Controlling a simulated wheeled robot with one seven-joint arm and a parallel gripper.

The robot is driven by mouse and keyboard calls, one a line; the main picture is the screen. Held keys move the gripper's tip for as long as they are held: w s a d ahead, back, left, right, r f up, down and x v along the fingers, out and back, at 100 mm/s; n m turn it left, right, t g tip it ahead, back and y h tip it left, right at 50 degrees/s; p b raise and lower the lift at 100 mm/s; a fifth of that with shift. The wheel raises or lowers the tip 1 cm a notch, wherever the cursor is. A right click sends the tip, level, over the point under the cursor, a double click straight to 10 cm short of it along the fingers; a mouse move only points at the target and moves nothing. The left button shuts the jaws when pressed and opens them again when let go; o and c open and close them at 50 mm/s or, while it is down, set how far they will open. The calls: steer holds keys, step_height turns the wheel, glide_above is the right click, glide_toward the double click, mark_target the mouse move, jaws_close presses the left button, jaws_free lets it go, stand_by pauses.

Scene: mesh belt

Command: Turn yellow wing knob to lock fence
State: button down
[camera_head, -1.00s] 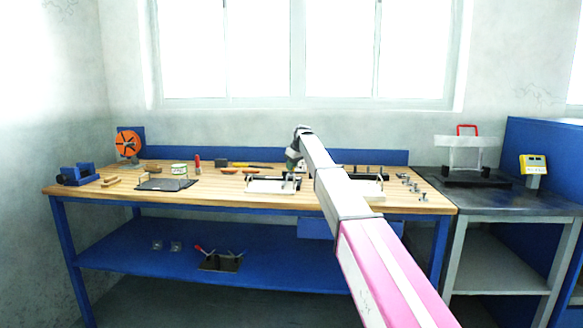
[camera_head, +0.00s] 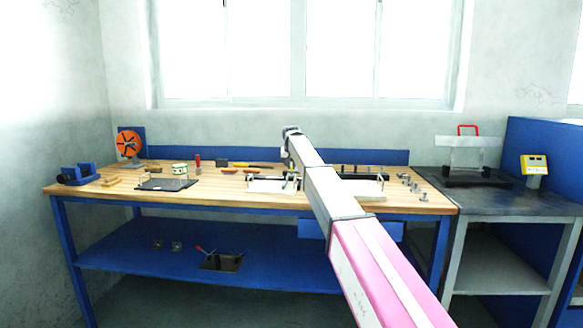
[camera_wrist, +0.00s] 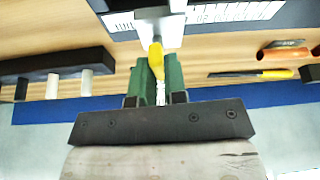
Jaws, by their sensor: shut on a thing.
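The yellow wing knob (camera_wrist: 156,58) shows in the wrist view between the green fingers of my gripper (camera_wrist: 158,70). My gripper is shut on it. The knob sits by the white fence (camera_wrist: 158,25), which runs away from the gripper past a plate with a printed scale (camera_wrist: 235,12). In the head view my gripper is mostly hidden behind my own arm, above the fixture (camera_head: 268,186) on the wooden bench. The knob cannot be made out in the head view.
The wooden bench (camera_head: 222,190) holds an orange reel (camera_head: 129,145), a blue vise (camera_head: 78,174) and a dark mat (camera_head: 166,184) at left. Small metal parts (camera_head: 415,186) lie at right. A yellow-handled tool (camera_wrist: 276,74) lies near the gripper.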

steer(key=shift+m, duration=0.5)
steer(key=shift+h, duration=0.3)
steer(key=c, duration=1.2)
jaws_free()
steer(key=shift+o, duration=0.2)
steer(key=v, duration=1)
steer(key=shift+r, duration=0.4)
steer(key=shift+s, duration=0.15)
